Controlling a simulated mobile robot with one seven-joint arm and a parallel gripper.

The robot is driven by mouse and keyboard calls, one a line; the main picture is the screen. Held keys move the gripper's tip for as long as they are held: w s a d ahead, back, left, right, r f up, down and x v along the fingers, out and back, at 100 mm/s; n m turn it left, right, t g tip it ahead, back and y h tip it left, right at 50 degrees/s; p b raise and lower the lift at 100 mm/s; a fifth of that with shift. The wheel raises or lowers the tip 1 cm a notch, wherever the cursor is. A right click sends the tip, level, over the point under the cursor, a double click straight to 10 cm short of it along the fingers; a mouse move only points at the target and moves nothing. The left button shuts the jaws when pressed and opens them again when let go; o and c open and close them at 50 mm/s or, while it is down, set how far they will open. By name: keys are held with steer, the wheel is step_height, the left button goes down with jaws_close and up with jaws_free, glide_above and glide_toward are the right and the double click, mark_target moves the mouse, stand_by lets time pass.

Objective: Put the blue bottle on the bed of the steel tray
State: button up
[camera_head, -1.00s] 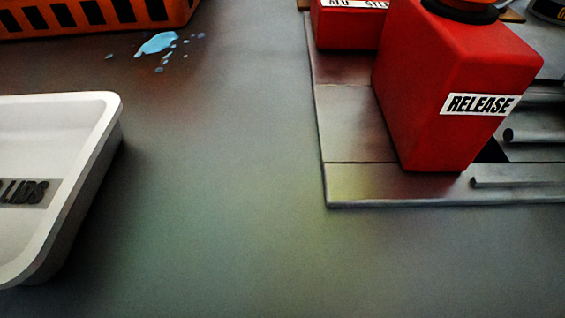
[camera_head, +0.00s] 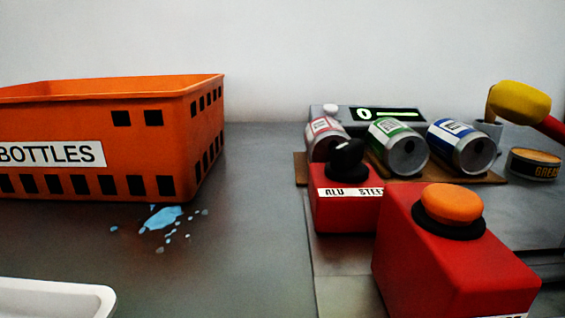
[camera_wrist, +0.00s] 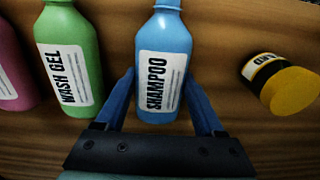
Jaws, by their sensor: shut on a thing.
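The blue bottle (camera_wrist: 172,40), labelled SHAMPOO, stands upright in the middle of the wrist view. My gripper (camera_wrist: 165,95) is shut on it, with one blue finger on each side of its lower part. The steel tray cannot be made out in either view. The head view does not show my gripper or the blue bottle.
A green WASH GEL bottle (camera_wrist: 72,60) and a pink bottle (camera_wrist: 12,60) stand left of the blue bottle. A yellow-capped jar (camera_wrist: 280,82) lies at right. The head view shows an orange BOTTLES crate (camera_head: 110,130), red button boxes (camera_head: 450,265), several cans (camera_head: 400,148) and a white bin (camera_head: 55,300).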

steer(key=shift+r, duration=0.15)
step_height(320, 180, up, 5)
steer(key=p, duration=0.5)
steer(key=shift+p, duration=0.4)
